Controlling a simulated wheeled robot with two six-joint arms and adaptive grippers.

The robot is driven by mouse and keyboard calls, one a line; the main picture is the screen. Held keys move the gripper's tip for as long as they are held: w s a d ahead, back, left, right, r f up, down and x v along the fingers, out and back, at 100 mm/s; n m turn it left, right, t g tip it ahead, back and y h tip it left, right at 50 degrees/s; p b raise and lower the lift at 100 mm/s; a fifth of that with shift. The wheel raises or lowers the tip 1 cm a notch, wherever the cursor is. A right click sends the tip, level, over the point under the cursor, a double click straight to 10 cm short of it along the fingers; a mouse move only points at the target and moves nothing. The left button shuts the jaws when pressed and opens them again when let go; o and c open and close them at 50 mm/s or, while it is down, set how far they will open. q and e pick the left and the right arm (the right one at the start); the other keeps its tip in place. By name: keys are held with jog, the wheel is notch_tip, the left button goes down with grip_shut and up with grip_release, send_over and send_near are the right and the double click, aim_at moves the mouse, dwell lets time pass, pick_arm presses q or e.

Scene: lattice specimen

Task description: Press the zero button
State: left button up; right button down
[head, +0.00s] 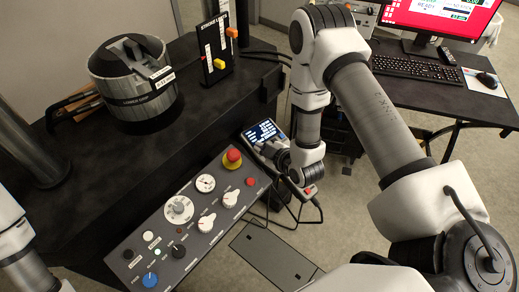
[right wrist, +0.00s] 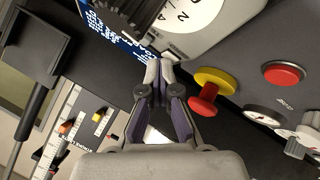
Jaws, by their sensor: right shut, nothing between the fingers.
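The control panel (head: 190,222) slopes across the middle of the head view, with a white button (head: 148,236), a black button (head: 128,254) and a red button (head: 250,182). Its labels are too small to read, so I cannot tell which is the zero button. My right gripper (head: 268,149) is shut and empty beside a lit blue display (head: 262,131), beyond the panel's upper right end. In the right wrist view its closed fingertips (right wrist: 159,70) point toward the display's edge; contact cannot be told. My left arm shows at the left edge, its gripper out of view.
A red emergency stop on a yellow base (head: 232,158) stands close to my right gripper; it also shows in the wrist view (right wrist: 209,95). A grey cylindrical fixture (head: 133,85) and a slider stand (head: 216,50) are behind. A keyboard desk (head: 480,100) is at right.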

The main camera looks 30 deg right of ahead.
jog(key=shift+s+d+r+p, duration=0.1)
jog(key=shift+s+r+p, duration=0.1)
jog(key=shift+r+p, duration=0.55)
jog(key=r+p, duration=0.2)
jog(key=r, duration=0.1)
jog(key=s+r+p, duration=0.1)
jog(key=r+p, duration=0.1)
jog(key=shift+s+d, duration=0.1)
jog(key=shift+d, duration=0.15)
dwell(1.7)
